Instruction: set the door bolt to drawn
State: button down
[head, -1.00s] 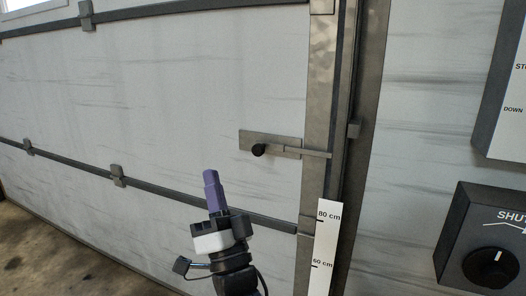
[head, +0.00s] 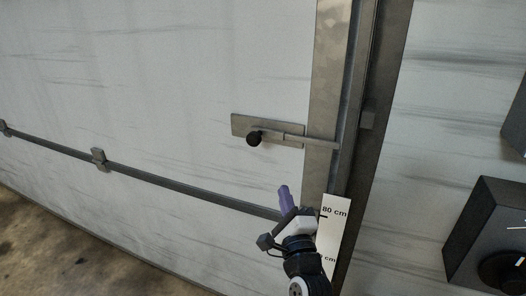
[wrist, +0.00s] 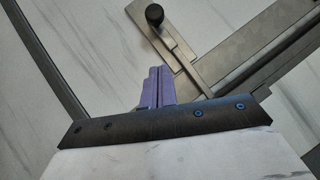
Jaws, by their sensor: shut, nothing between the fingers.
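The door bolt has a flat metal plate (head: 290,127) on the pale door panel, a round black knob (head: 254,139) near the plate's left end and a thin rod (head: 315,143) reaching right across the metal door-edge strip. In the wrist view the knob (wrist: 154,14) is at the top and the rod (wrist: 190,58) runs down to the right. My gripper (head: 284,190), with purple fingers, is shut and empty, below and right of the knob, apart from it. The fingers (wrist: 154,80) point towards the bolt.
A white height scale (head: 334,211) stands beside my gripper, along the door edge. A dark control box (head: 470,210) with a knob is on the wall at right. A dark horizontal rail (head: 180,185) crosses the door below the bolt. The door face around the knob is clear.

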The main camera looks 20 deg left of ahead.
jog(key=s+a+r+p+x, duration=0.1)
jog(key=p+x, duration=0.4)
jog(key=x, duration=0.8)
jog(key=shift+s+a, duration=0.4)
jog(key=shift+a, duration=0.15)
